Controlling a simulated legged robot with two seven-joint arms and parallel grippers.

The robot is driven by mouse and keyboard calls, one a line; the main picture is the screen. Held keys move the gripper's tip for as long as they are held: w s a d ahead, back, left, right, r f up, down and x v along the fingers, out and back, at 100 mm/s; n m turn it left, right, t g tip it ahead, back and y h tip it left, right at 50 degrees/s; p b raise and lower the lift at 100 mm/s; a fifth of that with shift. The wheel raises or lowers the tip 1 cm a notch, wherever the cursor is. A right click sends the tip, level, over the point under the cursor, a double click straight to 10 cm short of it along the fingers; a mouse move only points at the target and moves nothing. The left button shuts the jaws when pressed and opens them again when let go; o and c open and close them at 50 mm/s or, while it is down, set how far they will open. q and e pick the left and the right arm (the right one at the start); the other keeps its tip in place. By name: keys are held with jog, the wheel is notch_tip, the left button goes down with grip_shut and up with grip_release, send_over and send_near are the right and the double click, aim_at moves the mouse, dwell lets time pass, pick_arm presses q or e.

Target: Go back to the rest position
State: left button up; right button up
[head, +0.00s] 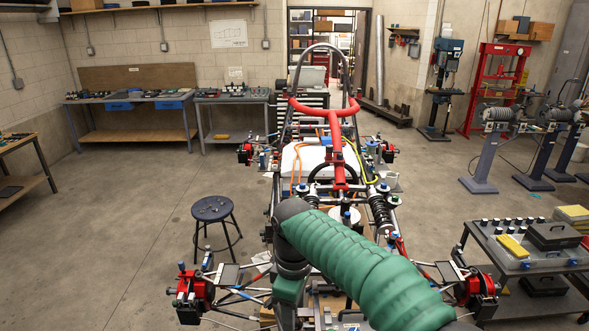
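The tube chassis (335,85) stands in the middle of the room, with a red frame, a tall rear hoop, wheel hubs and coil dampers. My arm in a green ribbed sleeve comes in from the bottom right and crosses over the front of the chassis. It bends at a dark joint, and the dark and green link below runs down to the bottom edge. I cannot make out a gripper on it. My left arm and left gripper do not show. Part of the chassis front is hidden behind the green arm.
A round dark stool (212,209) stands left of the chassis. A cart (500,282) with tools and cases stands close at the right. Workbenches (134,137) line the back left wall. A red press (495,85) and a drill press (446,75) stand back right.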

jog(key=s+d+f+m+t, duration=0.1)
jog(key=s+d+f+m, duration=0.65)
jog(key=d, duration=0.25)
jog(key=s+d+f+m+t, duration=0.2)
jog(key=s+d+f+m, duration=0.45)
jog(key=s+d, duration=0.3)
notch_tip(320, 180, down, 9)
jog(key=b, duration=0.8)
jog(key=shift+d+r+b, duration=0.15)
jog(key=shift+r+b, duration=0.05)
jog(key=shift+b, duration=0.1)
jog(key=shift+s, duration=0.1)
